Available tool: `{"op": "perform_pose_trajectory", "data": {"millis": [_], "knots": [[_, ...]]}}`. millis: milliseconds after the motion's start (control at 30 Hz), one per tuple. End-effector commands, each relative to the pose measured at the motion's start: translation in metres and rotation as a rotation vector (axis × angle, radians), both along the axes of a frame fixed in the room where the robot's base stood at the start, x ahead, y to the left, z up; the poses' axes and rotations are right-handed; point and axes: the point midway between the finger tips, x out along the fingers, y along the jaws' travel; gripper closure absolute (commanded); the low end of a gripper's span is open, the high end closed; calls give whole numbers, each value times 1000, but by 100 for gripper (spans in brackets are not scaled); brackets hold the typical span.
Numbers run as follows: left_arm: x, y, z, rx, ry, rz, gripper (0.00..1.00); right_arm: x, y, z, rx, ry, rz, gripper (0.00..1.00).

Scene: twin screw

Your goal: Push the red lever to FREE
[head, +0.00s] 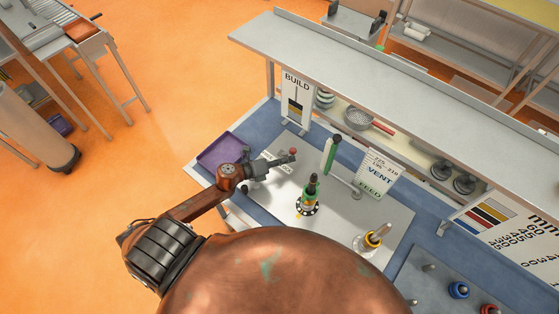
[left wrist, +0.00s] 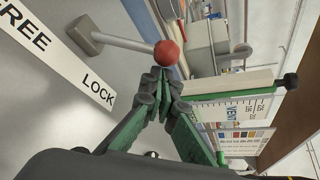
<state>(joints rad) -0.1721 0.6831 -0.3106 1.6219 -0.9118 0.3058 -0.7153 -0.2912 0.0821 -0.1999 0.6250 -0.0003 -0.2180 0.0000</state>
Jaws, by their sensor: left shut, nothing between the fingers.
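The red lever's ball knob (left wrist: 167,53) sits at the end of a pale rod rising from a grey pivot block (left wrist: 84,36). The FREE/LOCK label (left wrist: 68,48) lies beside it on the plate. In the left wrist view the knob is toward the LOCK end. My left gripper (left wrist: 158,82) is shut and empty, its fingertips just beside the knob; I cannot tell whether they touch. In the head view the knob (head: 293,151) shows at the tip of my left gripper (head: 280,159), which hides most of the rod. My right gripper is not in view.
A purple tray (head: 219,151) lies left of the grey plate. A raised shelf (head: 400,80) spans the back.

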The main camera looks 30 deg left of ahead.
Motion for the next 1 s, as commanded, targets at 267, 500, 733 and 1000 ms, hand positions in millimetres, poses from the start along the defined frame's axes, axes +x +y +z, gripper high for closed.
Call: {"op": "perform_pose_trajectory", "data": {"millis": [267,500,733,1000], "knots": [[10,-7,-4,1,0,-1,100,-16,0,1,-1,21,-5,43],[10,-7,-4,0,1,-1,100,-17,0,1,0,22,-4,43],[10,-4,-3,-35,5,0,100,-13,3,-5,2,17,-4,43],[12,8,4,-191,26,1,100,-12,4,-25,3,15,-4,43]]}}
